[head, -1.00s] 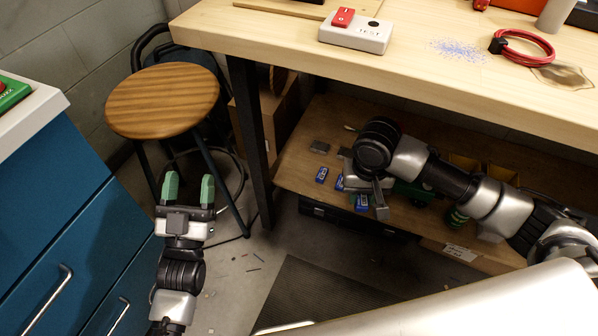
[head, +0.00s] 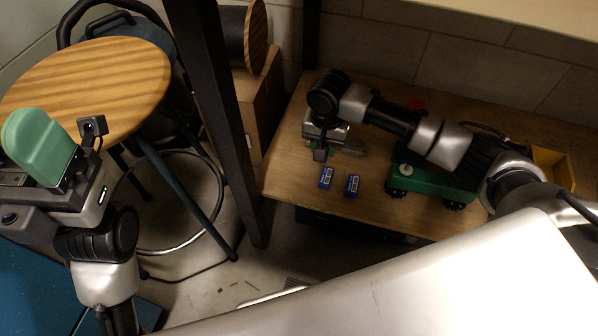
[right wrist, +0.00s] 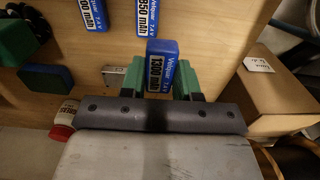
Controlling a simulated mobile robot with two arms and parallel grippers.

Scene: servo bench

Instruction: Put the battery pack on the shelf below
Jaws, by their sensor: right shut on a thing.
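My right gripper (right wrist: 182,88) is shut on a blue battery pack (right wrist: 162,68) marked 1300 mAh, held between green fingers. In the head view this gripper (head: 322,150) is over the left part of the wooden lower shelf (head: 285,178), and the held pack is hidden there. I cannot tell whether the pack touches the shelf. Two other blue packs (head: 326,177) (head: 352,185) lie side by side on the shelf; in the right wrist view they (right wrist: 90,14) (right wrist: 155,15) show at the top, marked 3850 mAh. My left gripper (head: 42,148) is near the stool; its finger opening is not clear.
A green wheeled vehicle (head: 430,184) stands on the shelf right of the packs, with a yellow bin (head: 553,168) farther right. A black table leg (head: 215,110) and a cardboard box (head: 262,125) stand at the shelf's left. A wooden stool (head: 100,75) is at left.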

